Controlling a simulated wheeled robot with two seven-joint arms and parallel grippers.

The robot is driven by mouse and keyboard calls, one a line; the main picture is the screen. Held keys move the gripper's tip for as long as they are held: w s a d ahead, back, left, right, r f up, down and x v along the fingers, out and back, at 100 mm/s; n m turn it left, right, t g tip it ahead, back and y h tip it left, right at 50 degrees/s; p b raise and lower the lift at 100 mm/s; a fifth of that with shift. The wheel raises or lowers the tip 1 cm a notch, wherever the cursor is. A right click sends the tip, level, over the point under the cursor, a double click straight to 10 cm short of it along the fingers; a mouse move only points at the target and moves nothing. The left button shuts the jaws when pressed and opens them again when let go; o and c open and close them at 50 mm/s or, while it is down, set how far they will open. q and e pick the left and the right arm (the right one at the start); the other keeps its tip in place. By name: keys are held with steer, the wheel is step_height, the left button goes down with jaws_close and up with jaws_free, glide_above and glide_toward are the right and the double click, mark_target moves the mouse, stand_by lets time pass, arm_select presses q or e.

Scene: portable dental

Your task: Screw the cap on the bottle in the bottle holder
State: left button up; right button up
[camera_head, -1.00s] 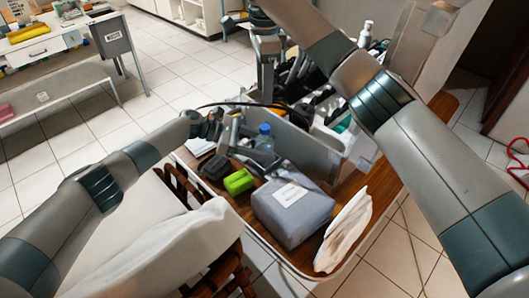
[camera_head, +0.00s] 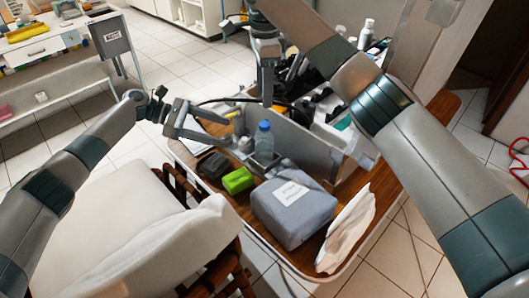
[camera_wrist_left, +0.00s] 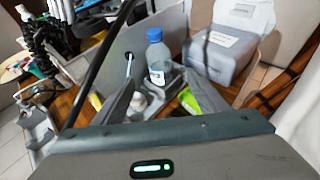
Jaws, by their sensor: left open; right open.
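A clear bottle with a blue cap (camera_head: 264,127) on top stands upright beside the grey box on the cart. It also shows in the left wrist view, with the blue cap (camera_wrist_left: 154,35) seated on the bottle (camera_wrist_left: 158,65); how tightly, I cannot tell. The bottle's base sits in or by a low grey holder (camera_head: 287,166), partly hidden. My left gripper (camera_head: 231,134) is open and empty, left of the bottle and apart from it. In the left wrist view the bottle stands beyond its fingers. My right gripper (camera_head: 267,92) is open above the grey box, behind the bottle.
A small white bottle (camera_wrist_left: 138,103) stands near the holder. A green block (camera_head: 238,181), a dark block (camera_head: 213,165) and a grey pouch (camera_head: 293,222) lie in front. The grey box (camera_head: 300,145) holds several tools. A padded white seat (camera_head: 130,220) is at the left.

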arm_select(q)
steer(key=shift+v, duration=1.25)
